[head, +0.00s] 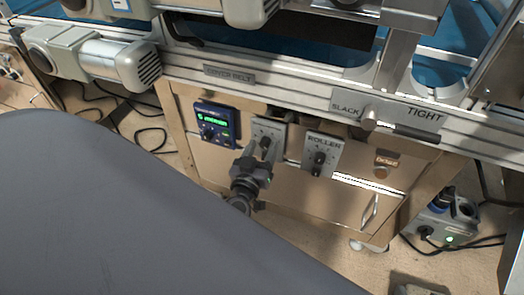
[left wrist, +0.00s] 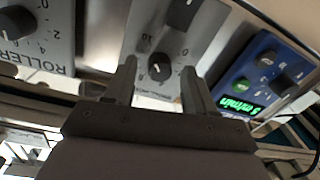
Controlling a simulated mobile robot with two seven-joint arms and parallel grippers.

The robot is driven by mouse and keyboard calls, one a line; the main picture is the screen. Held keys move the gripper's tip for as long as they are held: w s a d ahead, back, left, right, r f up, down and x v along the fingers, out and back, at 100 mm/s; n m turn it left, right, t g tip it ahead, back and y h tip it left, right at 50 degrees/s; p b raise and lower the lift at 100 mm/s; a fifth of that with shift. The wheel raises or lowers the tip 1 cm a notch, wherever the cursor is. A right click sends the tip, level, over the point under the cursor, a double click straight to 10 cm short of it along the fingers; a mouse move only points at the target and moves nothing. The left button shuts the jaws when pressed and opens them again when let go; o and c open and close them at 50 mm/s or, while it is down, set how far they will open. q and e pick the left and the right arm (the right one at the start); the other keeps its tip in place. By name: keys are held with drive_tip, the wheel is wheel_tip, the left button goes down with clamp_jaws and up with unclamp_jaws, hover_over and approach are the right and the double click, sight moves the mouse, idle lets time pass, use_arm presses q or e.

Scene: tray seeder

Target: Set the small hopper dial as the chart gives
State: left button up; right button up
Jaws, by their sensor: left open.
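The middle grey dial plate (head: 276,128) is on the cabinet front, partly hidden by my left gripper (head: 255,153). In the left wrist view this plate (left wrist: 205,50) carries a larger black knob (left wrist: 183,13) at the top edge and a smaller black knob (left wrist: 159,67) below it. My left gripper is open. Its two fingers stand on either side of the smaller knob in that view; I cannot tell whether they touch it. The scale marks around the small knob are too small to read surely. My right gripper and the chart are not seen.
A roller dial plate (head: 321,154) is right of the middle plate, and a blue display panel (head: 215,124) with green digits is left. Above are a metal rail (head: 290,88) and a motor (head: 95,55). A drawer handle (head: 370,211) sticks out below. Cables lie on the floor.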

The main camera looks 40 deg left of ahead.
use_arm(q)
drive_tip(key=shift+w, duration=0.1)
clamp_jaws()
idle(0.3)
